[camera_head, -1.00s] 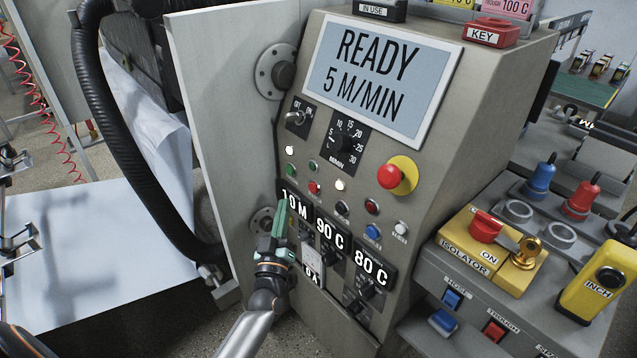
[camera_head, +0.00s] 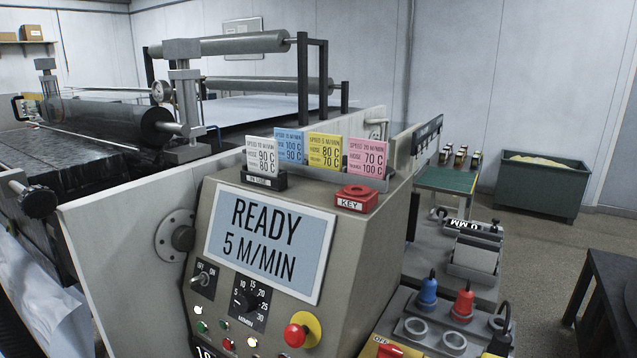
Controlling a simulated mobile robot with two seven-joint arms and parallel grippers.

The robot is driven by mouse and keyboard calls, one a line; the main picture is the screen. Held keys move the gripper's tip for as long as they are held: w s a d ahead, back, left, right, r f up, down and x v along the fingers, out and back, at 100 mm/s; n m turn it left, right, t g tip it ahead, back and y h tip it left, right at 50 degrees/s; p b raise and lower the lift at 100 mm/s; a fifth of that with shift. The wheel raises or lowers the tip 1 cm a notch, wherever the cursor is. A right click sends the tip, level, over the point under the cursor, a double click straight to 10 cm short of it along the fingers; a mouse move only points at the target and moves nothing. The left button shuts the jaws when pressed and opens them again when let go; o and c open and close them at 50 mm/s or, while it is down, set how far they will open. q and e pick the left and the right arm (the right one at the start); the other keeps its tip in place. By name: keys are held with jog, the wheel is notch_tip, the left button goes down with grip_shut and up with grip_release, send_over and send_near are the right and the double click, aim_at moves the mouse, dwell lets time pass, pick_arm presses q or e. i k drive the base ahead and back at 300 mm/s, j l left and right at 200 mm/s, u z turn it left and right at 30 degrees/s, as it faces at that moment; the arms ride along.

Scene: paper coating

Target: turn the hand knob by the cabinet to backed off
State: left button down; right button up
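A black hand knob (camera_head: 38,201) on a short metal shaft stands at the left edge, in front of the dark machine bed and left of the cabinet (camera_head: 365,235). No marking for its setting can be read. A dark round hub (camera_head: 183,238) on a grey flange sits on the side plate beside the cabinet. The cabinet's screen (camera_head: 270,238) reads READY 5 M/MIN. Neither of my grippers is in view.
Coloured recipe cards (camera_head: 325,150) and a red key block (camera_head: 357,198) stand on the cabinet. A red stop button (camera_head: 296,334) is on its front. Rollers (camera_head: 110,118) lie behind at left. A green bin (camera_head: 541,184) stands at the back right, with open floor near it.

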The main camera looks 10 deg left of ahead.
aim_at(37, 202)
jog(key=u, duration=1.6)
